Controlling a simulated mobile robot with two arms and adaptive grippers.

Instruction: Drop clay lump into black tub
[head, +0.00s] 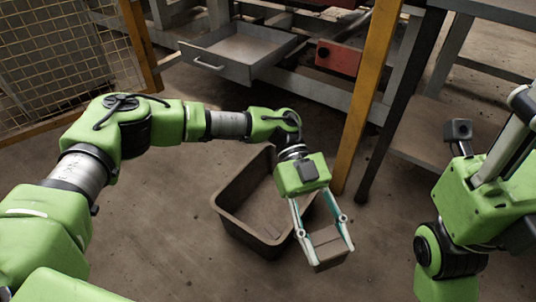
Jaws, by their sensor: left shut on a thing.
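A brown, block-shaped clay lump (327,248) is held between the two pale fingers of my left gripper (325,232). The gripper points down, and its fingers are closed on the lump's sides. The dark tub (232,226), an open-topped box with sloping walls, is on the floor. The lump shows to the right of the tub's near right corner, outside its opening in the picture. My left wrist and gripper hide the tub's back right part. My right arm is at the right edge, and its fingertips cannot be made out.
A yellow post (366,95) and a dark table leg (385,150) stand behind and right of the tub. An open grey drawer (240,50) and a red box (338,58) are at the back. Wire mesh fencing (70,60) is at the left. Bare floor lies in front.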

